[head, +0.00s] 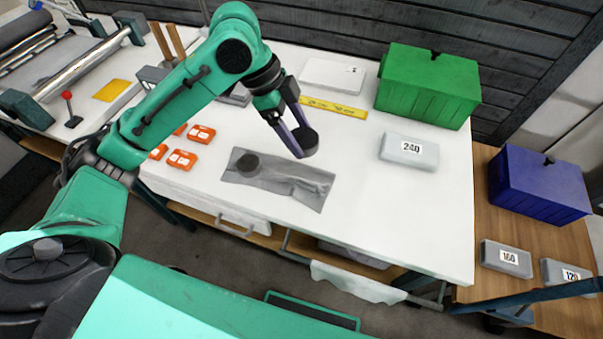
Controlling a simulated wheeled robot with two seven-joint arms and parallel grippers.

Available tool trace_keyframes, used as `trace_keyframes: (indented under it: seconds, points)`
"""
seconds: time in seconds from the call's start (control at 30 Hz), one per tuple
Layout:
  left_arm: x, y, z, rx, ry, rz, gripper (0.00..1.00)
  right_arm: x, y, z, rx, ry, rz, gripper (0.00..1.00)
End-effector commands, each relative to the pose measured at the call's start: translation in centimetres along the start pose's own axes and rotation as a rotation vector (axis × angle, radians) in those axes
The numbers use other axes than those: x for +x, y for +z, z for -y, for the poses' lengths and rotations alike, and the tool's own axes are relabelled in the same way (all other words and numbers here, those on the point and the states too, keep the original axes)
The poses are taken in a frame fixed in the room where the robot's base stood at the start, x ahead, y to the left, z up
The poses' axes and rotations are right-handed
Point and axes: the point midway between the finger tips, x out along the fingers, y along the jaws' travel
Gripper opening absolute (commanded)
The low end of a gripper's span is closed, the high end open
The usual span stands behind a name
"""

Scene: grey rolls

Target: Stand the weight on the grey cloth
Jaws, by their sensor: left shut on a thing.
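The grey cloth (277,180) lies flat and a little wrinkled on the white table. A dark round weight (248,163) stands on its left part. My left gripper (299,143) is shut on a second dark round weight (308,139) and points down. It holds this weight over or just behind the cloth's right part; the gap below it is hard to judge. The fingers hide part of the held weight. My right gripper is out of view.
Several orange blocks (202,134) lie left of the cloth. A grey block marked 240 (409,151), a yellow strip (333,108) and a green box (427,86) are to the right and behind. The table's right front is clear. A roller machine (88,65) stands at left.

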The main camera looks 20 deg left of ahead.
Motion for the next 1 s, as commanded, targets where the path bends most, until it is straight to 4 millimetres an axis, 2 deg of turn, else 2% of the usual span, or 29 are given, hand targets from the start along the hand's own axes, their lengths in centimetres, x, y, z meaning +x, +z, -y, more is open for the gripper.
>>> trace_keyframes:
  seconds: [0.1,0.3,0.47,0.67,1.0]
  points:
    - [3.6,1.7,-0.1,-0.004,0.002,0.002,0.0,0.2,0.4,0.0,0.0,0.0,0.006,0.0]
    - [8.6,3.9,0.0,-0.002,-0.001,0.0,0.0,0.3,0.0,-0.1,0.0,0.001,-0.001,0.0]
    - [10.4,4.7,0.1,-0.002,-0.003,-0.002,0.0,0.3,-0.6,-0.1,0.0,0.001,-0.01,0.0]
    - [13.6,6.1,0.1,-0.002,-0.003,-0.001,0.0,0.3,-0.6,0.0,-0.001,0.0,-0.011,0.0]
    - [14.0,6.3,0.1,-0.001,-0.006,-0.002,0.0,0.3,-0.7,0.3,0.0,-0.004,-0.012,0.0]
